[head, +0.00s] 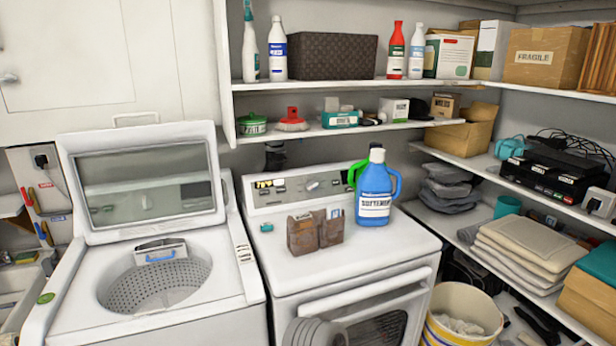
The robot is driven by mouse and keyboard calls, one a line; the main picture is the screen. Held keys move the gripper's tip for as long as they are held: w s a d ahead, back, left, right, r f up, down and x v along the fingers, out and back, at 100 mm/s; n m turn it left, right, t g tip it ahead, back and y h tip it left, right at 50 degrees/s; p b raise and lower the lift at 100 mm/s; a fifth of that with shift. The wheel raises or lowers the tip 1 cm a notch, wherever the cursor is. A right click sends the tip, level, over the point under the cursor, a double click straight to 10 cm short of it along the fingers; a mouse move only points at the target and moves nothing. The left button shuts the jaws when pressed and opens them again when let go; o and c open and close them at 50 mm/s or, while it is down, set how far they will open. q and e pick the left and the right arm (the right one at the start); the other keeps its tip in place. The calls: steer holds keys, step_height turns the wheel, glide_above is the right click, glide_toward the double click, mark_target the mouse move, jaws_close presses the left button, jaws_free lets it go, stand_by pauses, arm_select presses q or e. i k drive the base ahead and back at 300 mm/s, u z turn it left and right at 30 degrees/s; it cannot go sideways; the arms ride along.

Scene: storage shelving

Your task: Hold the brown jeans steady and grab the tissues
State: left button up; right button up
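A brown, worn-looking item in two upright parts (315,232), which may be the brown jeans, stands on the white dryer top (370,255). A small teal box with white on top (340,118), which may be the tissues, sits on the middle shelf above and behind the dryer. Neither of my grippers can be made out in the head view, and nothing is seen touching either item.
A blue detergent jug (376,190) stands right of the brown item, with a green thing partly hidden behind it. A red brush (292,120) is left of the teal box. An open washer (155,270) is at left. A bucket (462,318) stands right of the dryer.

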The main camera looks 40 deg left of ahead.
mark_target(334, 210)
steer(key=u, duration=1.05)
steer(key=i, duration=0.9)
steer(key=u, duration=0.7)
